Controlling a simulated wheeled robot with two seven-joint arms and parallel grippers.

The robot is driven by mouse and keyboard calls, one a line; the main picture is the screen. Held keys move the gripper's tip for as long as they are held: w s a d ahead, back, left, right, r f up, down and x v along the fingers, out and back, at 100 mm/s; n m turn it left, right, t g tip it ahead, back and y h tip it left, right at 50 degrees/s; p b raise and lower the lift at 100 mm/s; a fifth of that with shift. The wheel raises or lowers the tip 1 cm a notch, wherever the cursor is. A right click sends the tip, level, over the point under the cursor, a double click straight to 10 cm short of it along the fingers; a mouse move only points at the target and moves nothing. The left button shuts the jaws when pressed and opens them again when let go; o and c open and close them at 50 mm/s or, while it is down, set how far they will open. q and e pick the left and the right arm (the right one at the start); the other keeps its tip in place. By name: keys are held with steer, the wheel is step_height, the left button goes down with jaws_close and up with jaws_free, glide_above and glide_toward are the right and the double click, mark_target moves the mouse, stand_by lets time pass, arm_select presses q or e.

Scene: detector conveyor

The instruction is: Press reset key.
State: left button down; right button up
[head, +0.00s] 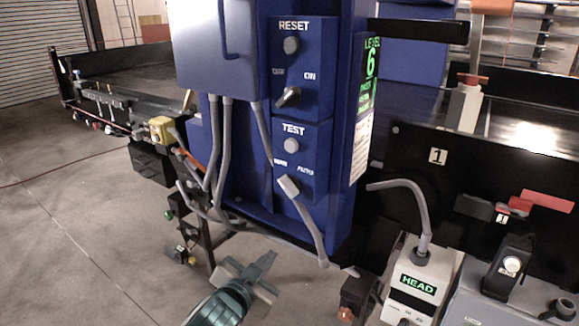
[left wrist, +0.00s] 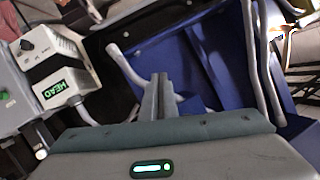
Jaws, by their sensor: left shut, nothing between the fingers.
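The RESET panel (head: 303,62) is on the tall blue control cabinet (head: 335,215) in the head view. It has a round grey button (head: 291,45) under its label and a lever switch (head: 288,97) lower down. Below it, the TEST panel (head: 299,170) has a similar round button (head: 291,145) and a switch (head: 288,186). My left gripper (head: 250,275) is low, below and left of the panels, and touches neither. Its fingers are together and empty in the left wrist view (left wrist: 159,95), with the blue cabinet behind. My right gripper is not in view.
Grey conduits (head: 224,150) hang along the cabinet's left and lower front. A white box marked HEAD (head: 418,283) stands at lower right beside the black conveyor side (head: 415,160). A yellow device (head: 160,130) is at left. The floor (head: 75,220) at left is open.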

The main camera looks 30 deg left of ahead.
arm_select(q)
steer(key=w+a+r+t, duration=0.2)
steer(key=w+r+t, duration=0.15)
steer(key=r, duration=0.85)
steer(key=m+t, duration=0.2)
steer(key=t, duration=0.4)
glide_toward(291, 45)
steer(key=s+a+f, duration=0.1)
steer(key=a+f, duration=0.2)
steer(key=f, duration=0.4)
steer(key=s+r+m+t+h, duration=0.2)
steer(key=s+r+m+t, duration=0.1)
steer(key=r, duration=0.7)
steer(key=shift+s+d+r, duration=0.25)
steer(key=shift+s+d, duration=0.1)
steer(key=shift+s, duration=0.05)
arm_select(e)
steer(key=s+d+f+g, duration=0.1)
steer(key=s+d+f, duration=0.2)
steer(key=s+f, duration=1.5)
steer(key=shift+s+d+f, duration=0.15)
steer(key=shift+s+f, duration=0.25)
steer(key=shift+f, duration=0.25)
arm_select(q)
steer(key=shift+w+t, duration=0.1)
steer(key=shift+t, duration=0.15)
